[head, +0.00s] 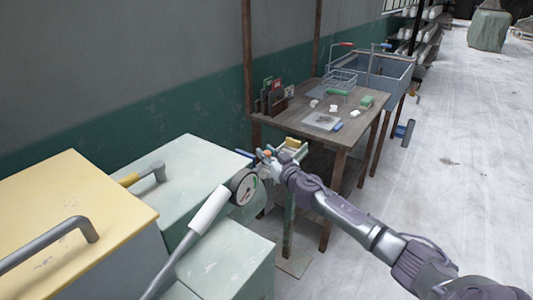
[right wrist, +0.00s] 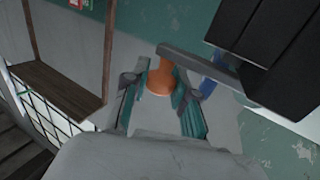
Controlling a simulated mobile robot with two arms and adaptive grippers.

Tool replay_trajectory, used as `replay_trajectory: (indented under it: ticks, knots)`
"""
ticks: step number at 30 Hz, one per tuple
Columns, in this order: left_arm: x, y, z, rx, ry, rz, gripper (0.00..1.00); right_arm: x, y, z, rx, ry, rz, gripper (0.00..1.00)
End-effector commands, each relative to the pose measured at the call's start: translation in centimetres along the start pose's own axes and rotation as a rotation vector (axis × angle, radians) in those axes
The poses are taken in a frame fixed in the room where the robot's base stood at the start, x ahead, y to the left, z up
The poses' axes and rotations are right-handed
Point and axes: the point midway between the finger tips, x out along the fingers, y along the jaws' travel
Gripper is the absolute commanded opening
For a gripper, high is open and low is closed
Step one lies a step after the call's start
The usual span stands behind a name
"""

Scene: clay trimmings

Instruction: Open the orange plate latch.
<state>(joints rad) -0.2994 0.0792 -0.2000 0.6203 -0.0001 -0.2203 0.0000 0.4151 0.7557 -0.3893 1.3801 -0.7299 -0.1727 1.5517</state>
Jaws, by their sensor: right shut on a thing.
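The orange latch (right wrist: 159,79) shows in the right wrist view as a short orange piece between my right gripper's teal finger pads. My right gripper (right wrist: 162,94) is shut on it, with one finger on each side. In the head view the right gripper (head: 267,161) is at the far end of the pale green machine (head: 190,160), just past the round gauge (head: 243,187). Only a small bit of orange shows there; the gripper hides most of the latch and its plate. My left gripper is not in view.
A blue handle (head: 244,153) is close to my right gripper. A wooden table (head: 300,122) stands behind it. The floor at right is clear.

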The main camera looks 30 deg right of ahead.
Motion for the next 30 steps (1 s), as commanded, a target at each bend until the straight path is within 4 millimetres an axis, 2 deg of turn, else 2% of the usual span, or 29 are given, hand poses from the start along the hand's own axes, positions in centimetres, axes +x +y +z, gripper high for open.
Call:
replay_trajectory:
  ticks: [3, 9, 19, 20, 21, 30]
  knots:
    - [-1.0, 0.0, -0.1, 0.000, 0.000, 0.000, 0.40, -0.6, -0.1, -0.3, 0.010, 0.002, 0.093, 0.00]
    - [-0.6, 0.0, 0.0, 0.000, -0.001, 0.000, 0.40, -1.4, 0.3, 0.0, 0.006, 0.001, 0.228, 0.00]
    - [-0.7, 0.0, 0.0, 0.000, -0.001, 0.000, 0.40, -1.6, 0.5, -0.1, 0.001, -0.003, 0.248, 0.00]
    - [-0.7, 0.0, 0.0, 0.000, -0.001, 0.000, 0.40, -1.6, 0.5, -0.1, 0.000, -0.003, 0.248, 0.30]
    - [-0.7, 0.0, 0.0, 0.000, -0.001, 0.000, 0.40, -1.6, 0.5, -0.1, 0.000, -0.003, 0.248, 0.37]
    - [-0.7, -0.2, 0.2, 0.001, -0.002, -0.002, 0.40, -1.6, 0.5, 0.0, 0.000, -0.003, 0.247, 0.37]
